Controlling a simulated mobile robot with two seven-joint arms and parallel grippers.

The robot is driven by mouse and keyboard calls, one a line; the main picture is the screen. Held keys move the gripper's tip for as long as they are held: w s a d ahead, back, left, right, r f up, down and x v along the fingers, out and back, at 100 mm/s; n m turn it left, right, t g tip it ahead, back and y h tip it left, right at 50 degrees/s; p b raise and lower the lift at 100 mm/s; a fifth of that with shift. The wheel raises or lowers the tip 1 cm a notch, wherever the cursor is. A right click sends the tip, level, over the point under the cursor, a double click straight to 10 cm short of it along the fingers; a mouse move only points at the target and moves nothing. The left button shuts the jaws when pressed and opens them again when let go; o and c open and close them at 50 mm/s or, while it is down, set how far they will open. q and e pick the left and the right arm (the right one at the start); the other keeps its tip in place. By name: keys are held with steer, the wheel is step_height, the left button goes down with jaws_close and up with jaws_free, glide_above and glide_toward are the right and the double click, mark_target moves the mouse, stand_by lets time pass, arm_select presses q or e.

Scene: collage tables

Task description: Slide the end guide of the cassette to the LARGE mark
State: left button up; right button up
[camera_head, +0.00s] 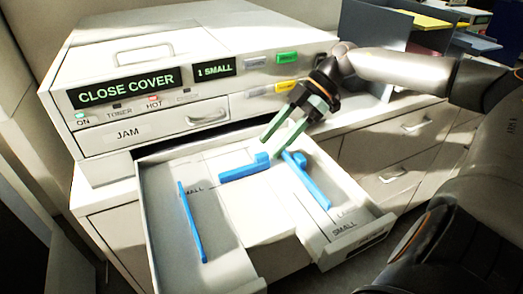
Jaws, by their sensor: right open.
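The pulled-out cassette (158,235) is an open tray at the front of the grey machine. Three blue guide pieces sit in it: a long thin bar (190,222) at the left, a shorter piece with a raised end (240,173) near the back, and a slanted bar (312,187) at the right. Which one is the end guide is not labelled. SMALL is printed near the left bar; small lettering, including SMALL, shows at the right front. My right gripper (270,148) is open, its green fingers pointing down above the back piece and right bar, apparently empty. My left gripper is out of view.
The machine (160,70) stands behind the cassette with a CLOSE COVER display, a 1 SMALL display, lights and green and yellow buttons. A drawer cabinet (390,150) stands at the right. Paper trays (425,22) are at the back right.

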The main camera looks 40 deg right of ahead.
mark_target(262, 154)
steer(key=shift+b+x, duration=0.4)
steer(key=shift+x, duration=1.9)
steer(key=shift+w, duration=0.1)
jaws_close()
